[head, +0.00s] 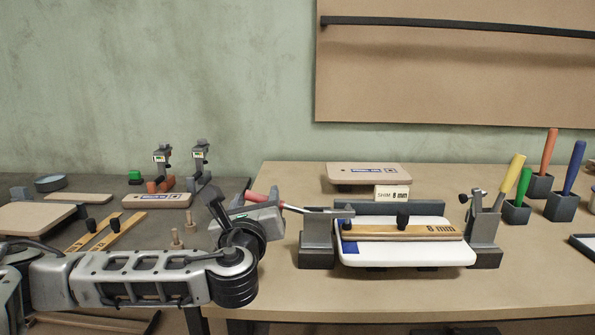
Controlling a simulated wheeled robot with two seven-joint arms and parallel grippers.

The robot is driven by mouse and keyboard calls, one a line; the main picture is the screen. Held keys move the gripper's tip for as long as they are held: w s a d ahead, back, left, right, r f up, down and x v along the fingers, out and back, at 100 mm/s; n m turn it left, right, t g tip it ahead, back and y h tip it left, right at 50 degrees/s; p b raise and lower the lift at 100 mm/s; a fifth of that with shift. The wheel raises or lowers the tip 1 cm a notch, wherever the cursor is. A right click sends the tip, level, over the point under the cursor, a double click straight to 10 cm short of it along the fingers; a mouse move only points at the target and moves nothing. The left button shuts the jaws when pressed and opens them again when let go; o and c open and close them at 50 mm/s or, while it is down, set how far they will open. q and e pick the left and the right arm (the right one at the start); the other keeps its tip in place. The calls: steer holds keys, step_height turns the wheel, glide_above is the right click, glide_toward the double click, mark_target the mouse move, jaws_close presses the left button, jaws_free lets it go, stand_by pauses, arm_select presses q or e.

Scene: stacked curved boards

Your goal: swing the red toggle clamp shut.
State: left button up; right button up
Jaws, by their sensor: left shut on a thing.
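The red toggle clamp (317,236) stands at the left end of a white board (405,256) on the wooden table. Its lever reaches out to the left and ends in a red handle (257,197), lying low and nearly level. My left gripper (250,205) is shut on the red handle, with its fingers partly hiding it. A wooden bar marked 6 mm (430,233) with black knobs lies across the white board. A second clamp (485,228) stands at the right end, its handle upright. My right gripper is not in view.
A shim block marked 6 mm (393,192) and a curved board (369,174) lie behind. Coloured-handled tools in dark holders (516,211) stand at right. A dark bench (120,186) at left carries boards, pegs and two grey clamps (200,164). The table front is clear.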

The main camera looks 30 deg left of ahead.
arm_select(q)
steer(key=v, duration=0.7)
steer(key=shift+d+f+p, duration=0.15)
steer(key=shift+f+p, duration=0.2)
steer(key=shift+w, duration=0.1)
stand_by(0.3)
